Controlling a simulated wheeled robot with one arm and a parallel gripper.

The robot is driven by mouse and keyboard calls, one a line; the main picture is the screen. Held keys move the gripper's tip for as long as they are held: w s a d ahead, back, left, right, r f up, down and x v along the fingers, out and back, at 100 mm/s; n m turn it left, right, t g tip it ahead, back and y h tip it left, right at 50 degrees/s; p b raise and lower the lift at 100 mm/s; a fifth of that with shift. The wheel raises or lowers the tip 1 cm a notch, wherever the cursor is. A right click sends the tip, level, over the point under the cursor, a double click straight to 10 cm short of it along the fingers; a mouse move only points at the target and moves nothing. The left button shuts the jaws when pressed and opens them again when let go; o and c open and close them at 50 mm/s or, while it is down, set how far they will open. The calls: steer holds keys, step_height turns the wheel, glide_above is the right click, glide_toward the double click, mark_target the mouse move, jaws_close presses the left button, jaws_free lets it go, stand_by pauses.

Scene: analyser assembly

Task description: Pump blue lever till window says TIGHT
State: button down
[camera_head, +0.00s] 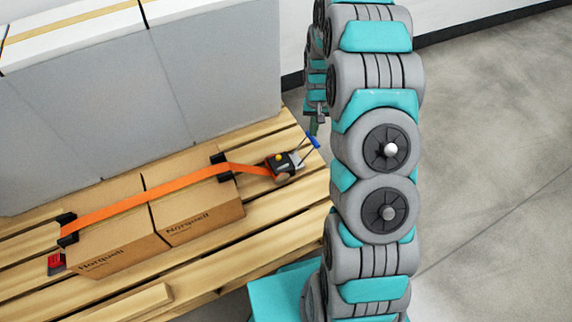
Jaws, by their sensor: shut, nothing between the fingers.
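An orange strap (150,197) runs over two cardboard boxes (195,214) to a small dark ratchet (284,165) with a yellow spot on top. The blue lever tip (314,142) sticks up to the right from the ratchet on a thin arm. My gripper (314,129) shows small and partly hidden behind my arm, pointing down. In the picture it is just above the blue lever tip; I cannot tell whether they touch. It is shut and empty. I cannot make out a window or any reading on the ratchet.
The boxes lie on a wooden pallet (255,250) with black corner guards under the strap. A red piece (56,263) is at the strap's left end. Large grey boxes (150,95) stand behind. Bare floor (490,160) lies to the right.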

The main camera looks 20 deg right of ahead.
mark_target(313, 138)
steer(key=shift+s+f+b, duration=0.15)
steer(key=shift+f+b, duration=0.3)
steer(key=shift+f, duration=1.55)
